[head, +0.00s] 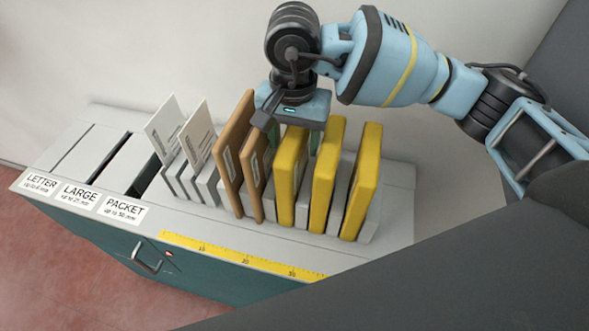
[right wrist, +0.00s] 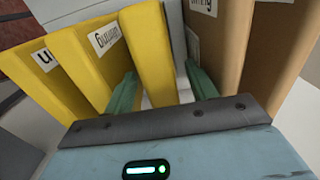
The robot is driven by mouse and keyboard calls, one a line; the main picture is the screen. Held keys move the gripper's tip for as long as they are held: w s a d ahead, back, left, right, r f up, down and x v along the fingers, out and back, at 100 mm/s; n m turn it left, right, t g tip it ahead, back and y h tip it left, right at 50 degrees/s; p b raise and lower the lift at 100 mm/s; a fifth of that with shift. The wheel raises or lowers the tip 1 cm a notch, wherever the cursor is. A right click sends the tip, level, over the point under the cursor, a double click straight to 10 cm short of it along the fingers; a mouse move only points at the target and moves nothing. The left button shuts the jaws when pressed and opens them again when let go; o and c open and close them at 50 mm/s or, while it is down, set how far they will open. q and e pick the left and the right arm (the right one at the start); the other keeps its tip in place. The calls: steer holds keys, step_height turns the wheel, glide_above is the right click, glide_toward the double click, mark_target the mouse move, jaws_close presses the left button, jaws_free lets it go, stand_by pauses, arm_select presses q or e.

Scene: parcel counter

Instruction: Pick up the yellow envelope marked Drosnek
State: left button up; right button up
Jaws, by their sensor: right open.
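Three yellow envelopes stand upright in a rack at the right: a left one (head: 288,185), a middle one (head: 322,190) and a right one (head: 361,185). My right gripper (head: 289,128) is open above the left yellow envelope. In the right wrist view its green fingers (right wrist: 161,92) are on either side of this envelope (right wrist: 148,50), with gaps showing. The middle (right wrist: 98,62) and right (right wrist: 65,65) ones bear white labels, cut off or partly hidden there. I cannot read Drosnek on any envelope. My left gripper is not in view.
Brown envelopes (head: 233,150) stand just left of the yellow ones, and white envelopes (head: 200,135) further left. Grey dividers separate them. The counter (head: 105,150) has slots marked LETTER, LARGE and PACKET at the left. A yellow ruler (head: 240,259) runs along the front edge.

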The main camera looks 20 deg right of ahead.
steer(key=shift+f, duration=1.05)
jaws_close()
